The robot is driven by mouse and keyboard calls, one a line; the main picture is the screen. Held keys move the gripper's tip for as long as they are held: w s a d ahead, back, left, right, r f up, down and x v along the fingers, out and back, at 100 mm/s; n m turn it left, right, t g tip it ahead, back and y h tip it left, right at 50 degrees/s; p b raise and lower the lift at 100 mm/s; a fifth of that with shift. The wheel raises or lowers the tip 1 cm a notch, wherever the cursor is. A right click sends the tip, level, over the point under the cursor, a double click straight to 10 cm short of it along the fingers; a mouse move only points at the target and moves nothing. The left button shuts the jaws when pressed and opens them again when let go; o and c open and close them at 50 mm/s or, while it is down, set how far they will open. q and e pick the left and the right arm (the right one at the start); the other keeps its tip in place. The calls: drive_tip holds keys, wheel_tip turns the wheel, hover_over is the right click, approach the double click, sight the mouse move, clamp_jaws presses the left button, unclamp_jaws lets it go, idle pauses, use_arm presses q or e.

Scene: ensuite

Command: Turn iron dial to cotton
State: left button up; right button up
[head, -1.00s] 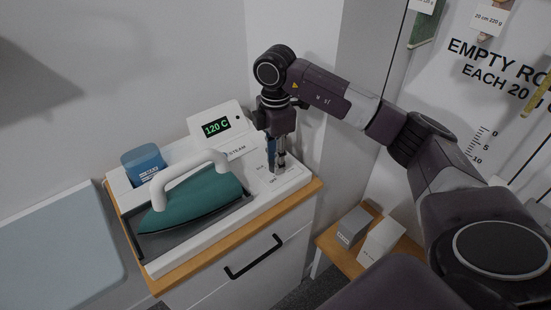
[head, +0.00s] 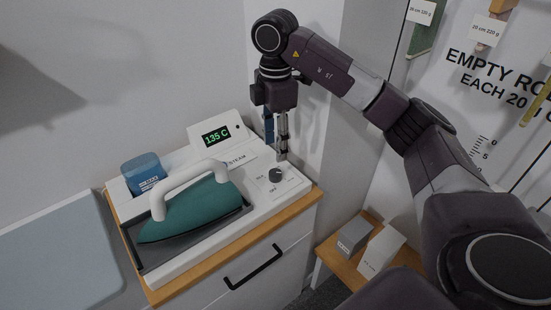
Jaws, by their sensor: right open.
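The iron dial (head: 275,175) is a small dark knob on the right end of the white iron station (head: 262,188), with small lettering around it that is too small to read fully. The station's display (head: 216,136) reads 135 C in green. The teal iron (head: 195,216) with a white handle rests on the station's dark plate. My right gripper (head: 281,152) points down just above and behind the dial, apart from it, open and empty. My left gripper is not in view.
A blue water tank (head: 143,172) stands at the station's back left. The station sits on a wooden-topped drawer cabinet (head: 230,247). A pale board (head: 58,248) lies at left. Two small boxes (head: 354,234) (head: 381,250) stand on a low wooden surface at right.

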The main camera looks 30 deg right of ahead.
drive_tip(key=shift+r, duration=1.65)
